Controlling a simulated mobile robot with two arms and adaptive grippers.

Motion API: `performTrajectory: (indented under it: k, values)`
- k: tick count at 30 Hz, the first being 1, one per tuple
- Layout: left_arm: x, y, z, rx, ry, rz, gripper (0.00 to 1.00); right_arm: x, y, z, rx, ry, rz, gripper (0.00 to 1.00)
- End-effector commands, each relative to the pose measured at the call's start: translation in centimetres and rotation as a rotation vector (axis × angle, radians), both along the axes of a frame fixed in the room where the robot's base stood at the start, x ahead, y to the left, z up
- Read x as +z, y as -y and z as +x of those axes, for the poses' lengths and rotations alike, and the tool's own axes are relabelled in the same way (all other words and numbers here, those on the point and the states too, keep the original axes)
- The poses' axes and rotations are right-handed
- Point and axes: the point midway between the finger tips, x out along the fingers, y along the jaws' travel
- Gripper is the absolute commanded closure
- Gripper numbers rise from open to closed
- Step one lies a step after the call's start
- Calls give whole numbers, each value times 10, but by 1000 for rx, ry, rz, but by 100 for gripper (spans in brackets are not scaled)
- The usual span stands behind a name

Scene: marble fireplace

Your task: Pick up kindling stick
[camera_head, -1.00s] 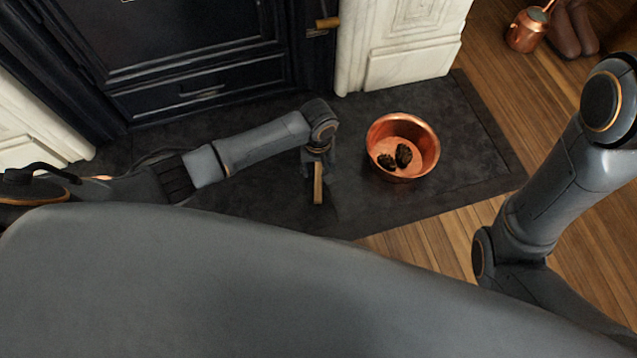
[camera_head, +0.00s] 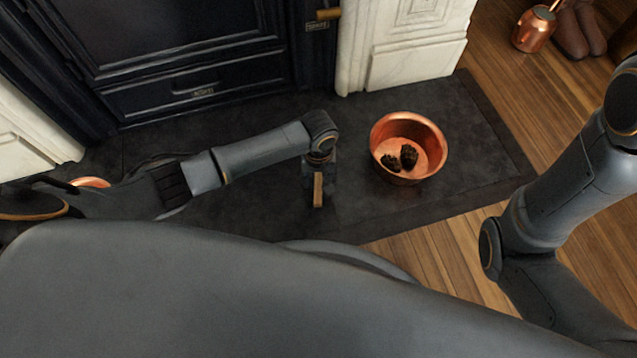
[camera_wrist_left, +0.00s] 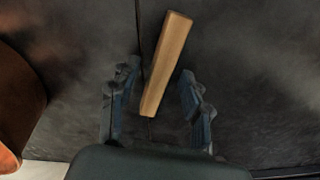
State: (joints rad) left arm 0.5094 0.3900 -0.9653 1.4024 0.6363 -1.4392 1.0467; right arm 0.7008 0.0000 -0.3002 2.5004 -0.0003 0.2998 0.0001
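The kindling stick (camera_head: 318,190) is a short, light-brown wooden piece on the dark stone hearth, left of the copper bowl. In the left wrist view the stick (camera_wrist_left: 166,62) lies slightly tilted, its near end between the fingers. My left gripper (camera_wrist_left: 155,100) is open there, one finger on each side with gaps to the wood. In the head view my left gripper (camera_head: 318,176) points down over the stick and hides its far end. My right arm shows at the right edge, but its gripper is out of view.
A copper bowl (camera_head: 437,165) holding dark lumps (camera_head: 409,156) stands on the hearth (camera_head: 465,125) close to my left gripper. The black stove front (camera_head: 200,88) and white marble (camera_head: 420,62) bound the back. A copper can (camera_head: 533,32) and boots stand at top right.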

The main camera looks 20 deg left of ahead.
Motion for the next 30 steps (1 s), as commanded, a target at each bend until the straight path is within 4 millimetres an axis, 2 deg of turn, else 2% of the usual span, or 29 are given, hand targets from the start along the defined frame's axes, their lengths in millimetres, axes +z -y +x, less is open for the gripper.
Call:
performTrajectory:
  k: [1,6,7,20,23,28,30]
  values:
    - [0,0,0,0,0,0,62,0,0,0,0,0,0,12]
    - [0,0,0,0,0,1,97,0,0,0,0,1,-1,12]
    - [0,0,0,0,0,1,100,0,0,0,0,1,-1,12]
    - [6,0,0,0,0,0,100,5,0,0,0,1,-1,12]
    - [14,0,0,0,-1,0,100,11,0,0,0,0,-1,12]
    - [40,0,0,1,-1,-1,100,32,0,0,0,0,0,12]
    - [49,1,-11,-1,-4,-2,100,44,0,0,0,2,0,12]
